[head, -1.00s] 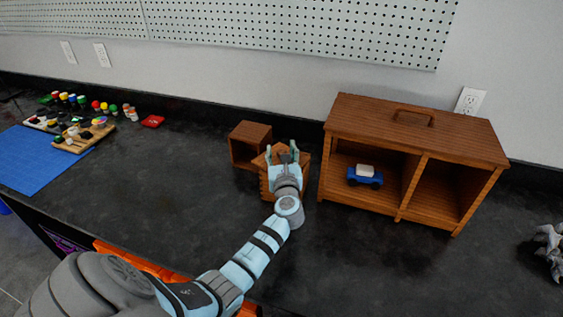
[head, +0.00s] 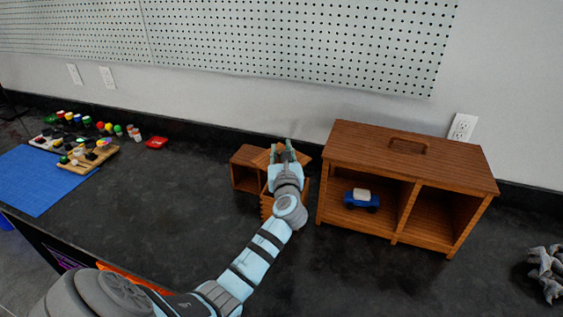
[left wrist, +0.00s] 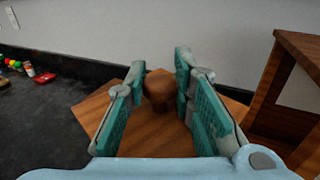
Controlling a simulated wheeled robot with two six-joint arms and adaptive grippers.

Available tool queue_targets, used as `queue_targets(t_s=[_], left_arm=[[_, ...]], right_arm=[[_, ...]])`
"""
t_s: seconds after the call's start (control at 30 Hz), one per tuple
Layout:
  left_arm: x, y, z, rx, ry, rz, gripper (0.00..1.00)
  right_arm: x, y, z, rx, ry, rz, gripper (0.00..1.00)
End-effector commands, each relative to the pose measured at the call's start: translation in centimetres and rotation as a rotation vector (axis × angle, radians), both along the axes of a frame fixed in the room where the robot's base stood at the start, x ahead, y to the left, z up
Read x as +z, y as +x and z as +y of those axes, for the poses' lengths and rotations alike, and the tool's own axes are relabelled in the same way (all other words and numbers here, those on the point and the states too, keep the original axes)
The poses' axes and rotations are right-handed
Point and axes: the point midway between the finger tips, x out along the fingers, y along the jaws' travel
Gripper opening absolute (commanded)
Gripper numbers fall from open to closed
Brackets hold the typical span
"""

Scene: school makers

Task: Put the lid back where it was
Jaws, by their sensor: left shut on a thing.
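The lid (head: 262,158) is a flat square brown wooden plate with a round knob (left wrist: 158,88). My left gripper (head: 283,150) is shut on the knob, which shows between the teal finger pads in the left wrist view. The lid is turned askew to the wooden box (head: 266,206) with finger-jointed corners and appears held above it. My gripper and forearm hide much of the box and part of the lid. My right gripper is not in view.
A small open wooden cubby (head: 246,172) stands just left of the box. A large wooden cabinet (head: 410,160) with a blue toy car (head: 361,201) stands to the right. Paints, a blue mat (head: 38,178) and a grey figure (head: 546,270) lie farther off. The front counter is clear.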

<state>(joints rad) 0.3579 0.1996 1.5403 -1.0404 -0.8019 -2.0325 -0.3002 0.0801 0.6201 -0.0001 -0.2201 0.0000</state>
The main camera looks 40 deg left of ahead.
Motion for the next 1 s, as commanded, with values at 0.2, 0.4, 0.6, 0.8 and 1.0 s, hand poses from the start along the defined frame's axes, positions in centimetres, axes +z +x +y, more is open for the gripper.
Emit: queue_targets(t_s=[0.2, 0.4, 0.6, 0.8, 1.0], left_arm=[[-2.9, 0.3, -0.2, -0.004, 0.0, 0.004, 0.0], [-6.5, 0.7, -0.5, -0.012, 0.0, 0.003, 0.0], [-8.6, 1.0, -0.7, -0.018, 0.0, 0.001, 0.0], [-8.9, 1.0, -0.8, -0.02, 0.001, 0.001, 0.0], [-8.8, 1.0, -0.8, -0.019, 0.001, 0.001, 0.0]], right_arm=[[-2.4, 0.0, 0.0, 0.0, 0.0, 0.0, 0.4], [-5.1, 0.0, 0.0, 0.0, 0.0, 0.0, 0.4], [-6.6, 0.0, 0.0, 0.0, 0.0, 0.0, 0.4], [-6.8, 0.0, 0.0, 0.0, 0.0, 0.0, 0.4], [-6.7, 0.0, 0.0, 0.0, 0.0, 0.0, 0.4]])
